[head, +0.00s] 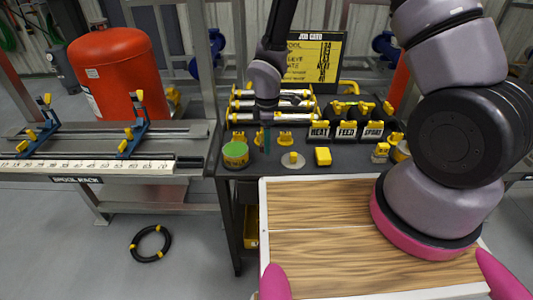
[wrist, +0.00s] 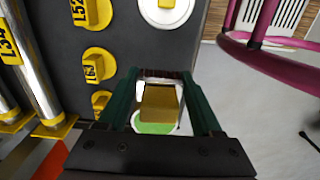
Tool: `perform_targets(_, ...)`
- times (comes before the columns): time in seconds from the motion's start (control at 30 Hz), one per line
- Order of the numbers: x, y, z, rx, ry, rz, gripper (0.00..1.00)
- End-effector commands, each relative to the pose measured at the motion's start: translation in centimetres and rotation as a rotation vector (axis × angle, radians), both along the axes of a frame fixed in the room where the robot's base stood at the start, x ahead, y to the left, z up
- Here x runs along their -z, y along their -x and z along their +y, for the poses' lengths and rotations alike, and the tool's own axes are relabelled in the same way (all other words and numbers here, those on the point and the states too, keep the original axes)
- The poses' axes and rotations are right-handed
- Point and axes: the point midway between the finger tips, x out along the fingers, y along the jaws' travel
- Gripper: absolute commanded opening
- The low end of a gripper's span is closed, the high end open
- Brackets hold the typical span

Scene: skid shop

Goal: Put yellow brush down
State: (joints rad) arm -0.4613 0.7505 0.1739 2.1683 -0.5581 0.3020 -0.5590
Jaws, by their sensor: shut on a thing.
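My gripper (wrist: 160,100) has dark green fingers and is shut on a yellow block-like thing (wrist: 158,104), which I take to be the yellow brush. A dark reddish strip shows just beyond it between the fingertips. In the head view my gripper (head: 267,138) points down over the dark bench top (head: 350,172), behind and right of a round yellow container with a green top (head: 235,151). The brush cannot be made out clearly there. In the wrist view a green disc (wrist: 155,128) shows beneath the brush, partly hidden by it and the fingers.
A pale disc with a yellow knob (head: 293,160) and a yellow block (head: 322,156) stand to the right. Yellow tagged pieces (wrist: 97,66), a rack of silver rods (head: 270,104) and black labelled bins (head: 346,130) are nearby. A wooden tray (head: 335,205) is in front.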

Motion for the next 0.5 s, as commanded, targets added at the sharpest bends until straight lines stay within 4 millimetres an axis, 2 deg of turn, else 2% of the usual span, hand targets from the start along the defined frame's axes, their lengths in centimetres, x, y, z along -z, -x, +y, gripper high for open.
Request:
perform_targets(0.03,0.8,0.1,-0.1,0.000,0.003,0.002,0.06)
perform_targets(0.27,2.6,0.0,-0.1,0.002,0.001,0.001,0.06)
perform_targets(0.4,4.8,0.0,-0.1,0.001,0.002,0.002,0.06)
perform_targets(0.5,5.7,0.0,-0.1,0.003,0.001,0.000,0.06)
